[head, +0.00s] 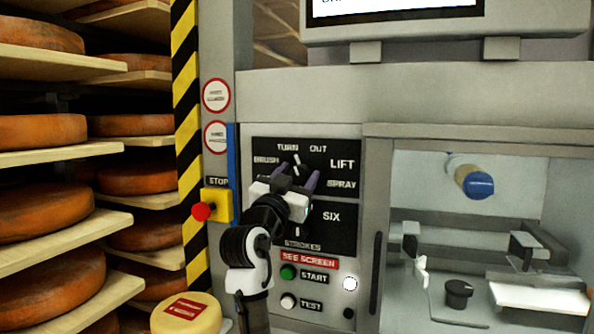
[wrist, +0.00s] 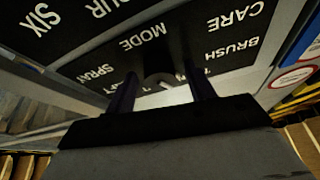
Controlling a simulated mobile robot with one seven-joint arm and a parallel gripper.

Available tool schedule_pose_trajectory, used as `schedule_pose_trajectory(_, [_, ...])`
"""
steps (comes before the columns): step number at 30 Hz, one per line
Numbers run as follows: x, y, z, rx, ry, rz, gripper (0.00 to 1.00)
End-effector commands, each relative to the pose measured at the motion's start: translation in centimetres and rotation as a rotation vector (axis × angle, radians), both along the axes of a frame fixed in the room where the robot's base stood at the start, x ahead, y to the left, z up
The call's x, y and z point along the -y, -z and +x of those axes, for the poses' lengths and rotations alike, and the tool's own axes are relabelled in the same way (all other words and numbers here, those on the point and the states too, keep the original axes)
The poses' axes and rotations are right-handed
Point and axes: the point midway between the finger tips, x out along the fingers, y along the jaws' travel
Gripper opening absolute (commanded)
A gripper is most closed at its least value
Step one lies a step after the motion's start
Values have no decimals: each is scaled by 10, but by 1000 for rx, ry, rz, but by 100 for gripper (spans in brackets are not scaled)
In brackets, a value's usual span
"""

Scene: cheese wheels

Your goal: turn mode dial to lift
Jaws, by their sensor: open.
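The mode dial (head: 297,160) is on the black upper panel, mostly hidden behind my gripper in the head view. A white mark there points roughly up, toward the "TURN OUT" lettering. The LIFT label (head: 342,164) is to its right. My gripper (head: 297,174) is open in front of the panel, one finger on each side of the dial.
Below are a second dial panel marked SIX and STROKES (head: 331,216), a green START button (head: 288,272) and a white TEST button (head: 288,301). A red STOP button (head: 201,211) sits left of my arm. Shelves of cheese wheels (head: 38,208) stand left; a windowed chamber (head: 470,142) is right.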

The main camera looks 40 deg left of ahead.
Motion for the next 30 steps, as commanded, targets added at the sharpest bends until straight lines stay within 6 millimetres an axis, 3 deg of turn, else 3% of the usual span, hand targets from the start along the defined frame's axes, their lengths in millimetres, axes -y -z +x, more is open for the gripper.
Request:
schedule_pose_trajectory(9, [-1, -1, 2, 0, 0, 0, 53])
schedule_pose_trajectory(19, [0, -1, 2, 0, 0, 0, 10])
schedule_pose_trajectory(30, [-1, 1, 1, -21, -1, 64, 10])
